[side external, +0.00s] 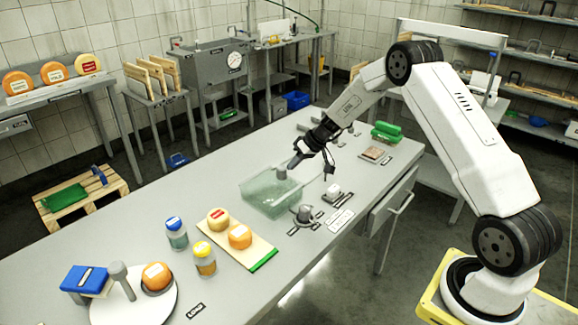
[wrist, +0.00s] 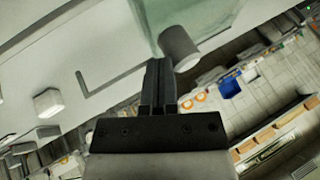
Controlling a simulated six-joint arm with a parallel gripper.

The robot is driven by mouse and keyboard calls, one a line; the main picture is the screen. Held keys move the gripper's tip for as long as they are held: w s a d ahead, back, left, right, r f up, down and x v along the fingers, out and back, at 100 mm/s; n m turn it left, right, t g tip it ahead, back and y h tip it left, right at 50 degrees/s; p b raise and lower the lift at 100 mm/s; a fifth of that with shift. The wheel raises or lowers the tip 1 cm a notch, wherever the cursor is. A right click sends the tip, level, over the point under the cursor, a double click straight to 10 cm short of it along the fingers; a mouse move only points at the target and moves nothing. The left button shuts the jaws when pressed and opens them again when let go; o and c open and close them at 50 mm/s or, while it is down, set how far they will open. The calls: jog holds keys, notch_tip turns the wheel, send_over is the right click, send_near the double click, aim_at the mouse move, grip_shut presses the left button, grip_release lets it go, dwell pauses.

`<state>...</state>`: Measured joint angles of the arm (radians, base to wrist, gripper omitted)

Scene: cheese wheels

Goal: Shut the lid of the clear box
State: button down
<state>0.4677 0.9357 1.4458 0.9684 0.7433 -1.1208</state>
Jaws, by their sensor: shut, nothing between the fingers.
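The clear greenish box (side external: 262,203) stands on the grey table in the side external view. A grey cylindrical knob (side external: 279,173) shows at its far upper edge. In the wrist view a clear greenish panel (wrist: 205,15) is at the top, with the grey knob (wrist: 180,47) at its lower edge. I cannot tell the lid's exact angle. My gripper (side external: 293,163) is above the box's far right side, close to the knob. In the wrist view the fingers (wrist: 159,64) are together and empty, with their tips beside the knob; contact is unclear.
A board (side external: 262,254) with cheese wheels, two jars (side external: 205,260) and a round white board (side external: 155,306) stand left of the box. A small grey item (side external: 303,213) and a scale-like object (side external: 332,190) are to its right. Green containers (side external: 386,132) stand farther back.

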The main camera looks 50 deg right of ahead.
jog(key=s+d+r, duration=0.5)
jog(key=d+r, duration=0.2)
jog(key=r, duration=0.1)
jog(key=shift+d, duration=0.3)
jog(key=shift+s, duration=0.1)
jog(key=s+a+n+g+h, duration=0.1)
jog(key=s+a+g+h, duration=0.2)
jog(key=s+a, duration=1.9)
jog(key=shift+a+h, duration=0.9)
jog(key=shift+a, duration=0.35)
